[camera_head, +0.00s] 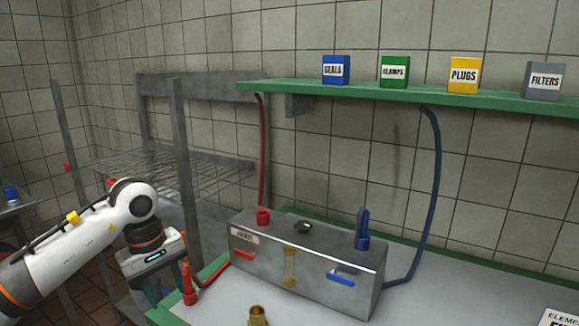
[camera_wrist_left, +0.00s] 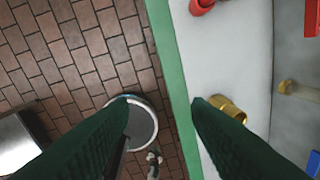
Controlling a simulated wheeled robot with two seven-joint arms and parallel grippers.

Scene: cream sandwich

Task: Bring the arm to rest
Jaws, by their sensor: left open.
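My white left arm (camera_head: 75,245) comes in from the left, bent at a round joint, with its wrist turned downward. My left gripper (camera_head: 160,292) hangs beside the left edge of the bench, its dark green fingers pointing down. In the left wrist view the left gripper (camera_wrist_left: 160,108) is open and empty, with the brick floor and the green bench edge (camera_wrist_left: 178,85) showing between its fingers. My right gripper is not in view.
A grey metal box (camera_head: 310,265) with red and blue fittings stands on the bench. A red fitting (camera_head: 188,285) and a brass fitting (camera_head: 258,316) are near the gripper. A green shelf (camera_head: 420,97) holds labelled boxes. A wire rack (camera_head: 175,165) stands behind the arm.

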